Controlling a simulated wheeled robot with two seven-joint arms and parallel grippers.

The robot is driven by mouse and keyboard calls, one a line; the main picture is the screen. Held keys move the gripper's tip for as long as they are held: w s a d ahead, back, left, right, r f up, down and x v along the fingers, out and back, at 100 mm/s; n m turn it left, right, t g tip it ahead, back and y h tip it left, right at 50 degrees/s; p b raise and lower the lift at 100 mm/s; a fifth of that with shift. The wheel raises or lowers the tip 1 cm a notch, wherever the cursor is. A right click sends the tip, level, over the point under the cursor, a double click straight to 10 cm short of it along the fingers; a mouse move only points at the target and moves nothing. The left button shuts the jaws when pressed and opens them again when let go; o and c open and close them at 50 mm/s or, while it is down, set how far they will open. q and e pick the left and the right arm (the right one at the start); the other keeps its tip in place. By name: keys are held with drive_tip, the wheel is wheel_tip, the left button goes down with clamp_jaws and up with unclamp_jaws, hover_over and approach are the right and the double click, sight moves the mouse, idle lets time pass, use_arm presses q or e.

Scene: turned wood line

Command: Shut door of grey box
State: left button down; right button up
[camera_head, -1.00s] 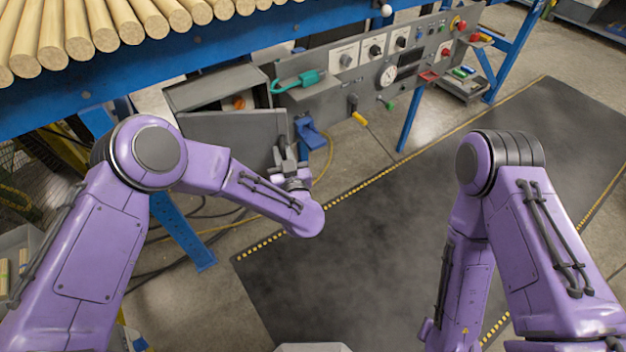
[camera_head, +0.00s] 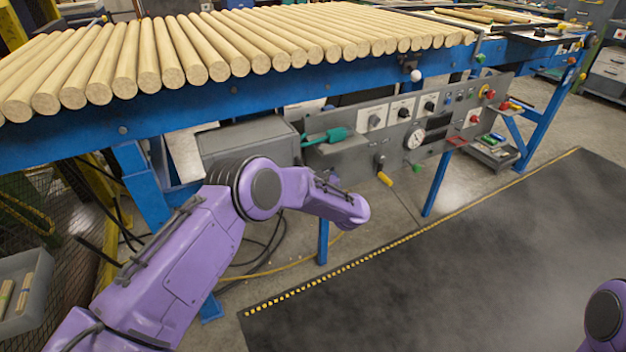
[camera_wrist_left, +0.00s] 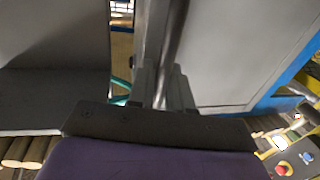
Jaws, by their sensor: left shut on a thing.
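The grey box (camera_head: 245,134) hangs under the blue conveyor frame, left of the control panel. In the head view a grey face shows below its top, and my left arm covers its lower part. I cannot tell there how far the door stands open. In the left wrist view a flat grey panel (camera_wrist_left: 235,45), apparently the door, fills the right side. My left gripper (camera_wrist_left: 165,90) is shut on a metal bar handle (camera_wrist_left: 175,45) beside that panel. In the head view my left gripper is hidden by its own arm. My right gripper is out of view.
The control panel (camera_head: 385,125) with knobs, a gauge and a teal-handled item (camera_head: 335,135) sits right of the box. Wooden rods (camera_head: 215,50) lie on the conveyor above. Blue legs stand below it. The dark floor mat (camera_head: 430,270) is clear.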

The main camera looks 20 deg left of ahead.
use_arm(q)
drive_tip(key=shift+w+d+r, duration=0.1)
drive_tip(key=c, duration=1.2)
unclamp_jaws()
drive_tip(key=shift+w, duration=0.1)
drive_tip(key=shift+s+d, duration=0.2)
drive_tip(key=v, duration=1)
